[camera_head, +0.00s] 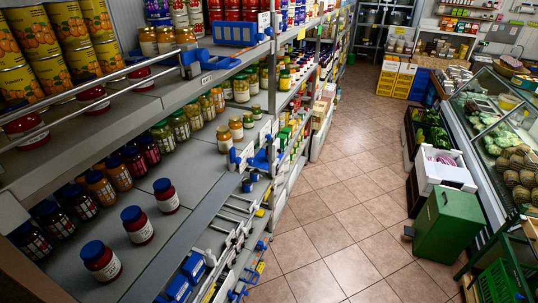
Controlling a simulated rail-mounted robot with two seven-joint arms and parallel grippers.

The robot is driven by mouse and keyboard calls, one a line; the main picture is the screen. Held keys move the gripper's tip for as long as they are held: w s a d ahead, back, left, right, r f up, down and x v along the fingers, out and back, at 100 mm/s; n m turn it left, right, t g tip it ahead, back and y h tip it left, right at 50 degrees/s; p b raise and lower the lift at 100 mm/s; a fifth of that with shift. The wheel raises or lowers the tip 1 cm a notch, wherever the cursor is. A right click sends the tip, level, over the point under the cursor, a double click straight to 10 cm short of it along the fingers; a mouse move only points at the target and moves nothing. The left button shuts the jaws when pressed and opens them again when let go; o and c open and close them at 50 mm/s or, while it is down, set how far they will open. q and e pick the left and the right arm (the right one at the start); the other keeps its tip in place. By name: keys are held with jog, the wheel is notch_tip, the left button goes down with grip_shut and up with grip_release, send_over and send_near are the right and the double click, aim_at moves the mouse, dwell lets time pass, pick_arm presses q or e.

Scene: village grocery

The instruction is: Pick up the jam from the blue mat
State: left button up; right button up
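Three jars of dark red jam with blue lids stand apart on the grey shelf at the lower left: a front jar (101,262), a middle jar (138,226) and a back jar (167,197). All three are upright with white labels. Darker jars with dark lids (78,203) stand in a row behind them to the left. I cannot make out a blue mat in this view. Neither of my grippers shows in the head view.
Upper shelves with yellow cans (58,75) overhang the jars. Blue fittings (262,158) stick out along the shelf edge. The tiled aisle (335,215) is clear. A green bin (447,226), a white crate (445,175) and a glass display counter (495,110) line the right.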

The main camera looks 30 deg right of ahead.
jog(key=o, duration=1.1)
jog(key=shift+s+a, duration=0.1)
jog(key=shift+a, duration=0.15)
